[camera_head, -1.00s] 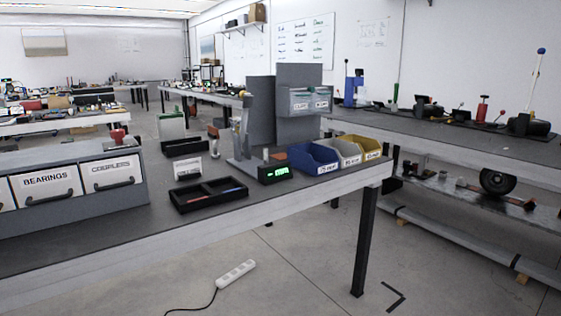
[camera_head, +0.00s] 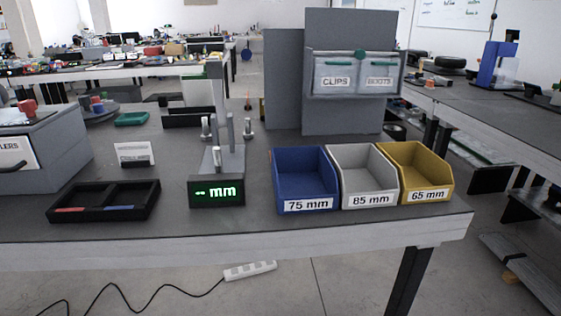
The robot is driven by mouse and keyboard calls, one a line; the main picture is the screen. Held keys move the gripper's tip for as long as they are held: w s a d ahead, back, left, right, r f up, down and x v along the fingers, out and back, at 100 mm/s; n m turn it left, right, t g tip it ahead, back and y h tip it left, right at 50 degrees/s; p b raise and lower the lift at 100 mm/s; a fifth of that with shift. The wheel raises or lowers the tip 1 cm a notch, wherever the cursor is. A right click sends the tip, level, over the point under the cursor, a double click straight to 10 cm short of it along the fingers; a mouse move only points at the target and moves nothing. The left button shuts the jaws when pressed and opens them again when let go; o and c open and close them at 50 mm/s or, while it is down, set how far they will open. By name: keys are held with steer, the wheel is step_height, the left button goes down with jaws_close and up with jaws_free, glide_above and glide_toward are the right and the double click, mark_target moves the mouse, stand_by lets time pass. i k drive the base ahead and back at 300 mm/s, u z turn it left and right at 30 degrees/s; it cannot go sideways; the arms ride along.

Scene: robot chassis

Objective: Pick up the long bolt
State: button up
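No long bolt can be made out for certain. Small upright metal pieces (camera_head: 206,128) stand on the bench behind the measuring device; they may be bolts, but they are too small to tell. The grey measuring device (camera_head: 217,192) has a green display reading "-- mm". To its right stand a blue bin (camera_head: 306,206) marked 75 mm, a grey bin (camera_head: 369,199) marked 85 mm and a yellow bin (camera_head: 429,196) marked 65 mm. The visible insides of the bins look empty. My gripper is not in view.
A black two-part tray (camera_head: 105,214) lies at the bench's front left, beside a drawer unit (camera_head: 35,150). A grey panel (camera_head: 347,120) with bins marked CLIPS and BOOTS stands behind the coloured bins. A power strip (camera_head: 249,270) lies on the floor before the bench (camera_head: 250,225).

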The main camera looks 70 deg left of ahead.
mark_target(219, 169)
steer(key=z, duration=0.05)
steer(key=i, duration=0.3)
steer(key=u, duration=3.75)
